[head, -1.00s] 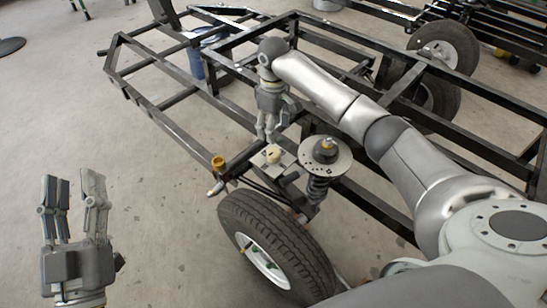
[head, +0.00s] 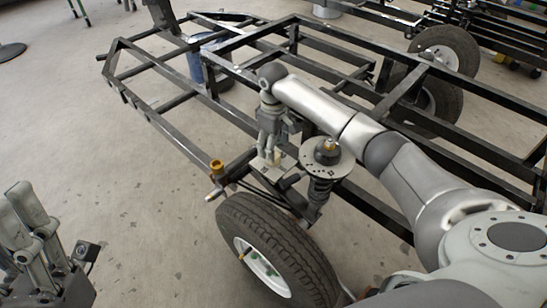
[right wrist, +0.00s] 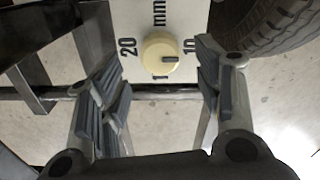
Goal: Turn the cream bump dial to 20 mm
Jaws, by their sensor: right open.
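The cream dial (right wrist: 160,50) shows in the right wrist view on a white plate (right wrist: 184,16) marked 20 on the left, 10 on the right and "mm" above. Its dark pointer line faces right, towards the 10. In the head view the dial is hidden behind the fingers. My right gripper (right wrist: 158,72) is open, one finger on each side of the dial, with gaps on both sides. In the head view it points down over the plate (head: 273,171) beside the spring. My left gripper (head: 22,203) is at the lower left edge, partly cut off, away from the frame.
The spring strut with a round disc top (head: 327,158) stands close right of my right gripper. A tyre (head: 275,248) is below it. A brass-coloured cap (head: 216,166) is on the left. Black chassis rails (head: 160,102) extend behind.

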